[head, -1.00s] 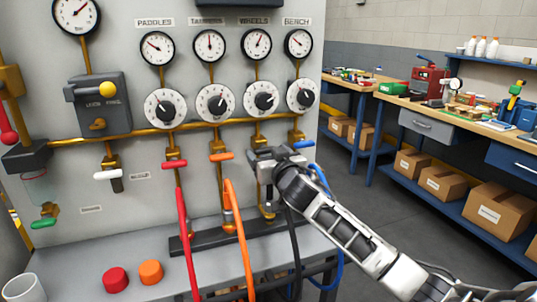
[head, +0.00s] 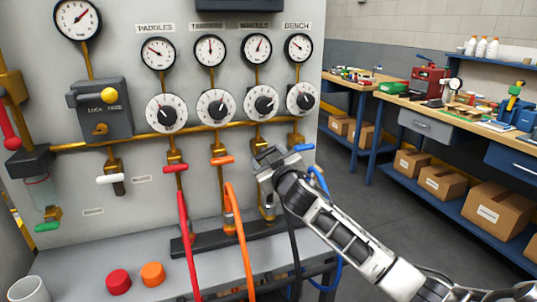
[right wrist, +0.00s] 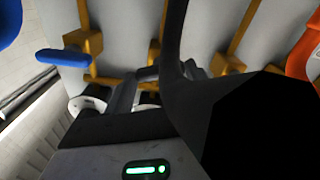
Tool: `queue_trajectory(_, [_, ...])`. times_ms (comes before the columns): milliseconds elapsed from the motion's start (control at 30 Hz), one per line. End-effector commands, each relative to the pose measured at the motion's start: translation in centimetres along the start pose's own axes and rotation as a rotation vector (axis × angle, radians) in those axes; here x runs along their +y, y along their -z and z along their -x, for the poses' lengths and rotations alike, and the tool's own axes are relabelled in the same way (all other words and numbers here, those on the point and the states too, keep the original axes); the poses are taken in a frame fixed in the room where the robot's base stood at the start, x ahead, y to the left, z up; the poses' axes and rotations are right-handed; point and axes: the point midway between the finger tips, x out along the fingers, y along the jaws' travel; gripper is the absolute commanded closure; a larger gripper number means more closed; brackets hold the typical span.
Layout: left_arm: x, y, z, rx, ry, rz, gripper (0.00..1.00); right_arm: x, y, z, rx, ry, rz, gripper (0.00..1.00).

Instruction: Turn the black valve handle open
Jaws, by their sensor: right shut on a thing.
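My right gripper (head: 266,163) is at the panel, at the valve position below the WHEELS dial (head: 261,104). It is shut on the black valve handle, which the gripper covers almost wholly in the head view. In the right wrist view the fingers (right wrist: 143,92) reach toward the brass pipework, and the handle cannot be made out clearly. A black hose (head: 290,225) hangs below my gripper. My left gripper is not in view.
An orange handle (head: 222,160) sits just left of my gripper and a blue handle (head: 302,147) just right. A red handle (head: 175,168) is farther left. Red hose (head: 185,225), orange hose (head: 239,225) and blue hose (head: 338,255) hang close by. The bench (head: 80,262) lies below.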

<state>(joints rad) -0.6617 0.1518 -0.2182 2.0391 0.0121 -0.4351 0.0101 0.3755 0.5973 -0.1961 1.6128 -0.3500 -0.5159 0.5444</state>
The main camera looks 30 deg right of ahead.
Motion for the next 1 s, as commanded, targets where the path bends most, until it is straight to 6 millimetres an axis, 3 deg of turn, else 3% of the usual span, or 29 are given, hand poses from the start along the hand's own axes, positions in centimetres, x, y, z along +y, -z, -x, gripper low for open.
queue_trajectory(1000, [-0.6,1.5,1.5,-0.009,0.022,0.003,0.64,-0.1,0.1,0.0,0.001,0.0,0.944,0.66])
